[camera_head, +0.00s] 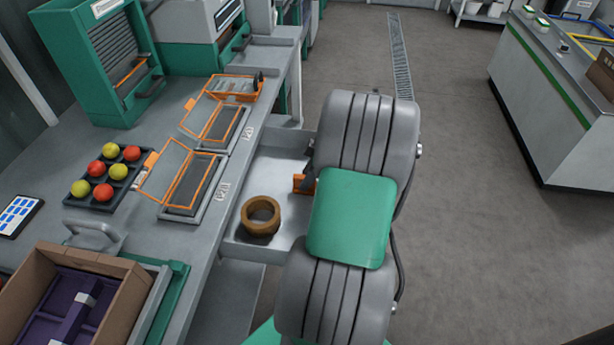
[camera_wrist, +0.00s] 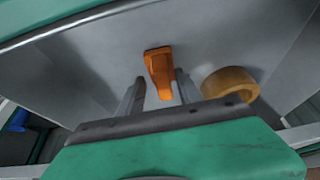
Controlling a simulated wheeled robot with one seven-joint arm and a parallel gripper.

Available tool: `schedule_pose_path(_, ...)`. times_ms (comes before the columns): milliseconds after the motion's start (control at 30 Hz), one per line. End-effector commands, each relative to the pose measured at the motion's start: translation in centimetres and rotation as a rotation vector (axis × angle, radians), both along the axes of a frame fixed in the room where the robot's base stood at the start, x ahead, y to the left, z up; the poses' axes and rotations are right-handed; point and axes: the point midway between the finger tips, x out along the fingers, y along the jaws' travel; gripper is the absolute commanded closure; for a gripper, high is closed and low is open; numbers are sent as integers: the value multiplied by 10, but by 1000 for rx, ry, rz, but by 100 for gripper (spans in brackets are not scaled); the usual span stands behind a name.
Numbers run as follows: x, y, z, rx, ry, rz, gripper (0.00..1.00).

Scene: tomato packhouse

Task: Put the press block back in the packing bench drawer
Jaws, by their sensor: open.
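An orange block (camera_wrist: 158,66), which I take to be the press block, is in the open drawer (camera_wrist: 90,70). It has a wide flat end and a narrower body. My gripper (camera_wrist: 160,76) is open, with one finger on each side of the block and a visible gap on both sides. I cannot tell whether the block rests fully on the drawer floor.
A tan ring-shaped roll (camera_head: 261,216) lies in the drawer, close to my right finger in the wrist view (camera_wrist: 230,83). The bench (camera_head: 150,250) left of the drawer holds orange-framed trays, a tomato tray (camera_head: 108,177) and a cardboard box (camera_head: 125,297). Open floor lies to the right.

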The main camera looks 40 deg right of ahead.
Motion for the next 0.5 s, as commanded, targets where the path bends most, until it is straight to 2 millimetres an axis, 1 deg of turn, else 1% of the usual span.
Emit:
schedule_pose_path(300, -24, -20, 73, -5, -2, -3, 59)
schedule_pose_path(400, -30, -25, 92, -5, -1, -3, 59)
schedule_pose_path(500, -34, -28, 103, -3, -1, -2, 59)
